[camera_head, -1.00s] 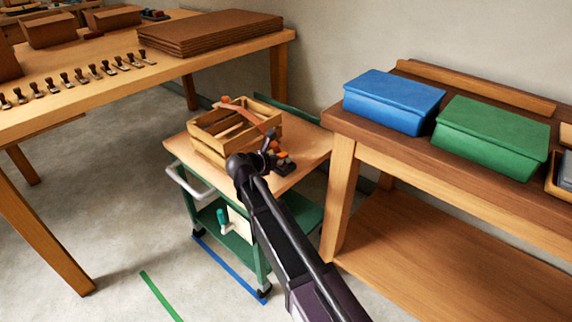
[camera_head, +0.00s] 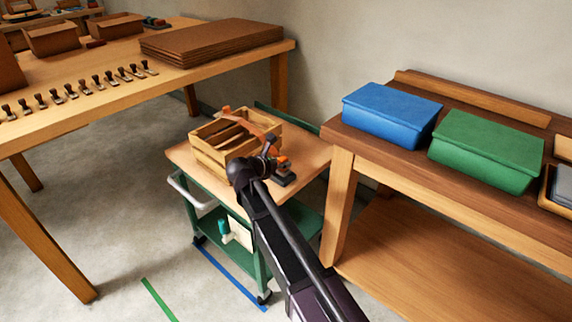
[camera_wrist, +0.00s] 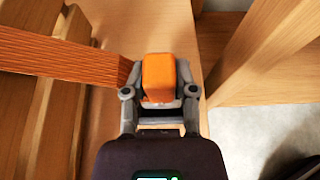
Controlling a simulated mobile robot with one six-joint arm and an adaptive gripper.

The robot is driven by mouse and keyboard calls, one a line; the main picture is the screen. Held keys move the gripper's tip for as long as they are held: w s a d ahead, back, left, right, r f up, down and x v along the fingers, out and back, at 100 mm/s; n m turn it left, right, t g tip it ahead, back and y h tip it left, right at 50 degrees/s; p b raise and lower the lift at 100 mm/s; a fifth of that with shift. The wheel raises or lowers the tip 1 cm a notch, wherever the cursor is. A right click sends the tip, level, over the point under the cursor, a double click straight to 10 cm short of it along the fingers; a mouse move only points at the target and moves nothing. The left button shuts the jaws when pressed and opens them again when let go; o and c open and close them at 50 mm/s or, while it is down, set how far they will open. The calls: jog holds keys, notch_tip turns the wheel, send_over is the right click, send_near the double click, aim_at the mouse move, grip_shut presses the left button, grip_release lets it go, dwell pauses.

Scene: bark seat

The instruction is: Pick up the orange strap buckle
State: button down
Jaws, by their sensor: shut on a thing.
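The orange strap buckle (camera_wrist: 159,77) is a small orange block between the two grey fingers of my gripper (camera_wrist: 160,98) in the wrist view. My gripper is shut on it. A ribbed orange strap (camera_wrist: 60,55) runs in from the left and reaches close beside the buckle; I cannot tell exactly how they join. In the head view my gripper (camera_head: 272,155) is just right of the wooden crate (camera_head: 215,155), above the cart top. The strap (camera_head: 258,122) arches over the crate's right side there. The gripper's joints partly hide the buckle in that view.
The crate stands on a green cart with a wooden top (camera_head: 305,160). A small dark piece (camera_head: 283,180) is beside my gripper. A bench (camera_head: 350,140) at the right carries a blue box (camera_head: 392,112) and a green box (camera_head: 487,150). A table (camera_head: 110,95) holds several stamps at the left.

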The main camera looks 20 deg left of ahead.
jog(key=shift+s+d+r+p, duration=0.1)
jog(key=shift+s+r+p, duration=0.15)
jog(key=shift+r, duration=0.4)
jog(key=s+d, duration=0.2)
jog(key=s, duration=0.5)
jog(key=s+d+r+p, duration=0.1)
jog(key=s+d, duration=0.1)
jog(key=s, duration=0.5)
jog(key=shift+s+d, duration=0.25)
jog(key=shift+s, duration=0.15)
